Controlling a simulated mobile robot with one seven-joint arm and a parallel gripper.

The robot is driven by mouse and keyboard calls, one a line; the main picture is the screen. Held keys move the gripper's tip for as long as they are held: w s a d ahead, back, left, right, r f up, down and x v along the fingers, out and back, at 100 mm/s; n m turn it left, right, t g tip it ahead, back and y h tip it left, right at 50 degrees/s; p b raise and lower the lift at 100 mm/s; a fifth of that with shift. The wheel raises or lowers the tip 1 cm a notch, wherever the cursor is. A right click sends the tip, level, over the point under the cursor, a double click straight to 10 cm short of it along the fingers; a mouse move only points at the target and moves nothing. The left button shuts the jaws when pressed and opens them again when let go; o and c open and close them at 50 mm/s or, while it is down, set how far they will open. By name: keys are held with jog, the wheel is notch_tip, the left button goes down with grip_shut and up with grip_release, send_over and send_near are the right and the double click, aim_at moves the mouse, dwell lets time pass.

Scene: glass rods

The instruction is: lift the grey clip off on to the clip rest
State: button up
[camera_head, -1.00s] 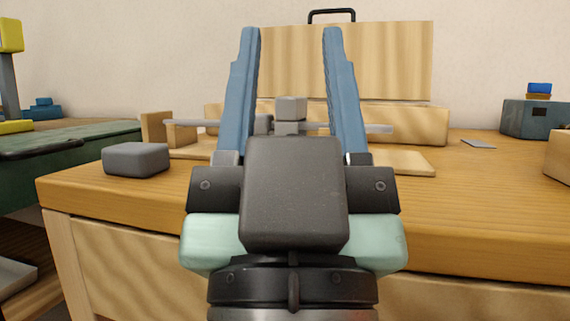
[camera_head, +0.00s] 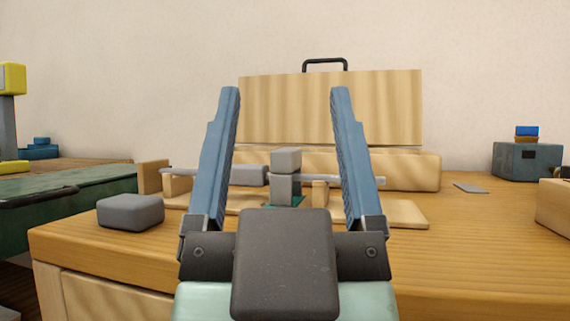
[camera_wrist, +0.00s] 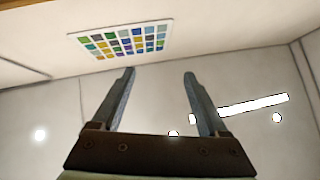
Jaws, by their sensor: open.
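The grey clip (camera_head: 286,160) shows in the head view as a small block on top of a grey post-like part (camera_head: 283,190), in line with a long thin rod (camera_head: 215,175). My gripper (camera_head: 285,90) is open and empty, its two blue fingers pointing up. In the picture the fingers stand left and right of the clip, nearer to the camera and not touching it. The wrist view shows the open fingers (camera_wrist: 159,72) and no clip. I cannot tell for sure which piece is the clip rest. My gripper hides part of the bench.
A grey rounded block (camera_head: 131,212) lies on the wooden bench (camera_head: 80,244) at the left. A wooden board with a black handle (camera_head: 330,108) stands behind. A grey-green box (camera_head: 527,162) is at the right. The wrist view faces a wall with a colour chart (camera_wrist: 122,40).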

jog(key=shift+o, duration=1.4)
notch_tip(320, 180, up, 11)
jog(key=p, duration=1)
jog(key=shift+w, duration=0.3)
jog(key=w+a+r+n+g+y+p, duration=0.35)
jog(key=w+r+p, duration=0.55)
jog(key=p, duration=0.4)
jog(key=w+a+f+n+g+y+p, duration=0.1)
jog(key=w+a+f+n+g+p, duration=0.2)
jog(key=w+g+p, duration=0.3)
jog(key=w+a+f+n+g+p, duration=0.25)
jog(key=w+p, duration=0.25)
jog(key=w, duration=0.3)
jog(key=n+g+h+p, duration=0.3)
jog(key=n+g+p, duration=0.3)
jog(key=g+p, duration=0.85)
send_over(284, 174)
jog(key=w+d, duration=0.1)
jog(key=w, duration=0.2)
notch_tip(284, 174, down, 8)
jog(key=shift+w+d+r, duration=0.15)
jog(key=shift+r, duration=0.05)
jog(key=shift+d+f+g, duration=0.1)
jog(key=shift+f+g, duration=0.15)
jog(key=shift+f, duration=0.05)
jog(key=f, duration=0.4)
jog(key=a+f, duration=0.1)
jog(key=f, duration=0.7)
jog(key=shift+a+f, duration=0.25)
